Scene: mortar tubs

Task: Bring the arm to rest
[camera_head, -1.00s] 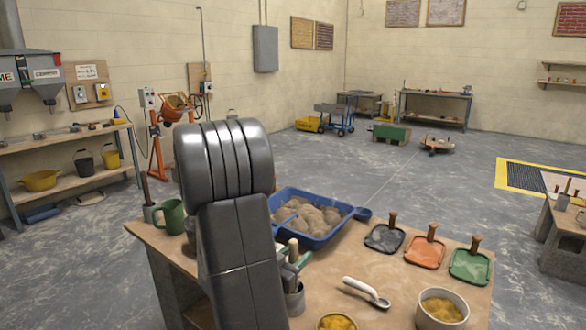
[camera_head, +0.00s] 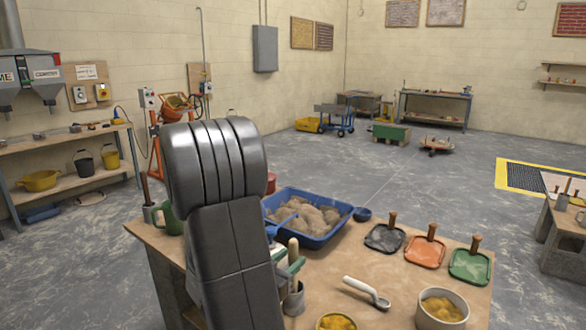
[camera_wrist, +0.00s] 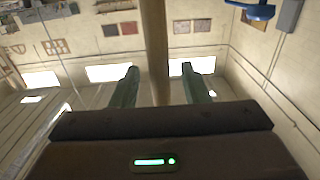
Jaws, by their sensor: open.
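The wrist camera looks toward the upper walls and bright windows, which appear tilted. The arm covers part of the green mug (camera_head: 168,219) and the left edge of the blue tub (camera_head: 330,238), which holds sandy mortar.
Black (camera_head: 384,238), orange (camera_head: 424,252) and green (camera_head: 469,266) floats lie on the bench's right side. A white-handled scoop (camera_head: 366,291), a white tub (camera_head: 442,308) of yellow material and a tool pot (camera_head: 293,299) stand near the front.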

